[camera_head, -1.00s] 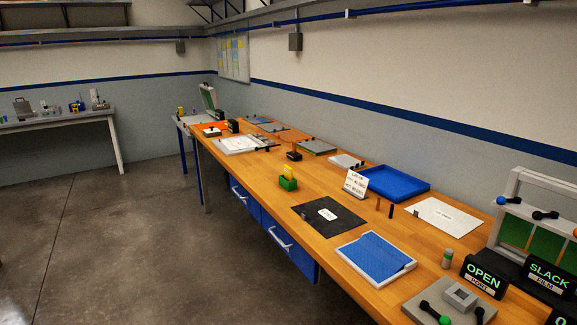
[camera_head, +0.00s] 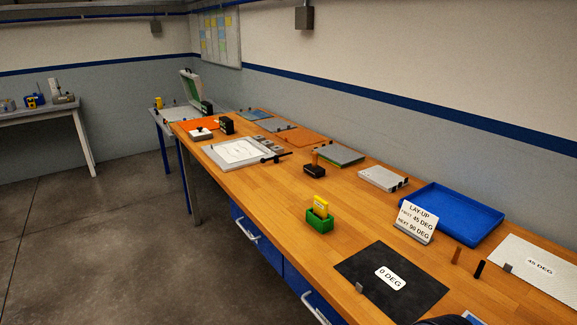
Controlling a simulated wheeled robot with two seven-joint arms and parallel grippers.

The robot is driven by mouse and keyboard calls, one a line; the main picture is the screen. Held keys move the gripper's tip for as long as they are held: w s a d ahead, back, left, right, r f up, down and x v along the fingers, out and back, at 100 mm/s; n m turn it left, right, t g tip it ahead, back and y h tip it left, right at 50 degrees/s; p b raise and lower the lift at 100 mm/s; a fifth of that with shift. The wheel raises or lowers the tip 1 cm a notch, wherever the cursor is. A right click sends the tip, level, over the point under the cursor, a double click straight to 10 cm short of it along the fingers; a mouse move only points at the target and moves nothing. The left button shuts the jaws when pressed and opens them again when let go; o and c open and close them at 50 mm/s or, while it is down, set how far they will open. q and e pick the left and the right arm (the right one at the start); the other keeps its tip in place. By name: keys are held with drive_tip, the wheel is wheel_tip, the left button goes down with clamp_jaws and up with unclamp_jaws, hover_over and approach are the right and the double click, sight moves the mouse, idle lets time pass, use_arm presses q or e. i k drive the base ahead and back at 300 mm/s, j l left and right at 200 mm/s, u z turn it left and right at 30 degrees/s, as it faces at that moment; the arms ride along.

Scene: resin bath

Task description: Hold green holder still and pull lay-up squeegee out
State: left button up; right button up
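The green holder (camera_head: 319,221) stands upright on the wooden bench, near its front edge and around the middle of the head view. A yellow piece, which looks like the lay-up squeegee (camera_head: 319,204), stands in it with its upper part showing above the green walls. Its lower part is hidden inside the holder. Neither of my grippers can be made out in the head view. A dark rounded shape at the bottom edge is cut off and too little of it shows to tell what it is.
A black sheet marked 0 DEG (camera_head: 365,290) lies right of the holder. Behind it are a lay-up sign (camera_head: 414,222) and a blue tray (camera_head: 451,207). A black block with an orange upright (camera_head: 315,169) stands farther back. Bare bench surrounds the holder.

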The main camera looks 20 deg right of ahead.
sight(320, 207)
drive_tip(key=i+z, duration=0.25)
drive_tip(key=i, duration=0.25)
drive_tip(key=i+j+z, duration=0.25)
drive_tip(key=i, duration=0.2)
drive_tip(key=i+j+z, duration=0.1)
drive_tip(key=z, duration=0.35)
drive_tip(key=i+j+z, duration=0.25)
drive_tip(key=z, duration=0.15)
drive_tip(key=i+j+z, duration=0.2)
drive_tip(key=z, duration=0.25)
drive_tip(key=i+j+z, duration=0.15)
drive_tip(key=j+z, duration=0.25)
drive_tip(key=i+j+z, duration=0.1)
drive_tip(key=j+z, duration=1)
